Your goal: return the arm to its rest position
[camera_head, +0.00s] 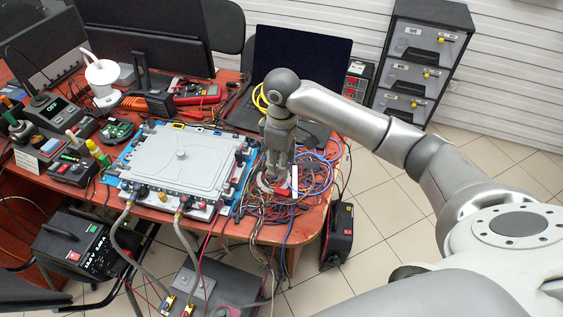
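My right arm reaches in from the right side of the head view. Its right gripper (279,176) points down over the tangle of cables (275,205) at the right end of the table. The fingers are small and seen against the cables, so I cannot tell whether they are open or shut, or whether they touch anything. My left gripper is not in view. A grey lidded unit (180,160) sits on a blue mat left of the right gripper. Two grey coolant hoses (121,240) hang from its front edge to a dark box below.
A black laptop (298,60) stands behind the gripper. The wooden table (233,232) also holds monitors, a soldering station (58,108) and a red multimeter (197,94). A drawer cabinet (421,60) stands back right. A black case (338,235) is on the floor. Tiled floor lies open around it.

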